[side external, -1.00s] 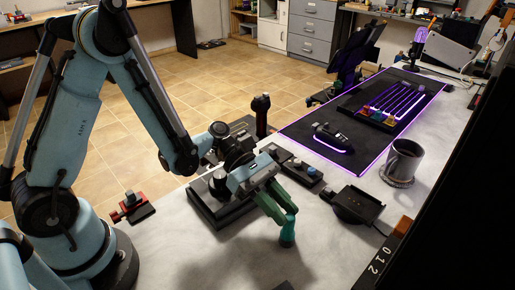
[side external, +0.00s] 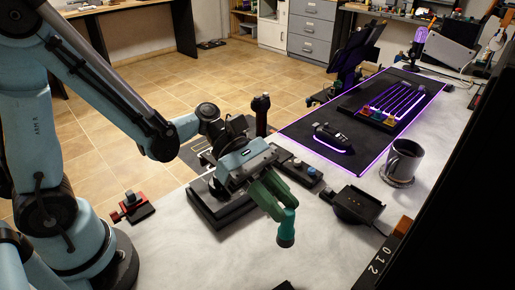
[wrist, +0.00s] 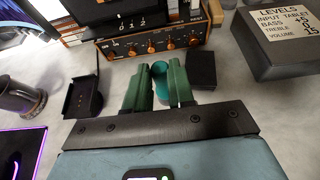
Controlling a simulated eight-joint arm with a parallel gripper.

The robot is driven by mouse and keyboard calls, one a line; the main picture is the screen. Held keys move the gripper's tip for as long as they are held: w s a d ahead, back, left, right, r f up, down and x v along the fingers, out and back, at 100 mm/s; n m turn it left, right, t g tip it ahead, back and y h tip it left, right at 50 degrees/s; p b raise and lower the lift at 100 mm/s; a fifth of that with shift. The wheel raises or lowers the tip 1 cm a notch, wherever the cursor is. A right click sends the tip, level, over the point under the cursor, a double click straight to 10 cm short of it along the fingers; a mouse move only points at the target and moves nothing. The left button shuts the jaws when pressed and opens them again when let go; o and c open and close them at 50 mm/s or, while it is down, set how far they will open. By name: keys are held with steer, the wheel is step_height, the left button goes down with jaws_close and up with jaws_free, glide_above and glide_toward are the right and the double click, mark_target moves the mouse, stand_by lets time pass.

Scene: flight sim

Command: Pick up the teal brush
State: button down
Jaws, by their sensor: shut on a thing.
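The teal brush (side external: 286,232) is between the green fingers of my gripper (side external: 279,207). In the side view its teal end hangs below the fingertips, and I cannot tell for certain whether it clears the table. In the wrist view the teal brush (wrist: 159,72) shows as a round teal end between the two green fingers (wrist: 158,86). My gripper is shut on it. The rest of the brush is hidden by the fingers.
A black dock-like stand (side external: 359,205) and a grey mug (side external: 403,160) on a coaster stand to the right. A dark box-like base (side external: 222,207) lies behind my gripper. A black mat with purple edges (side external: 310,150) lies farther back. The front tabletop (side external: 200,262) is mostly clear.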

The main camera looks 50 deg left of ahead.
steer(key=s+d+r, duration=0.4)
steer(key=s, duration=0.2)
steer(key=shift+s+r, duration=0.25)
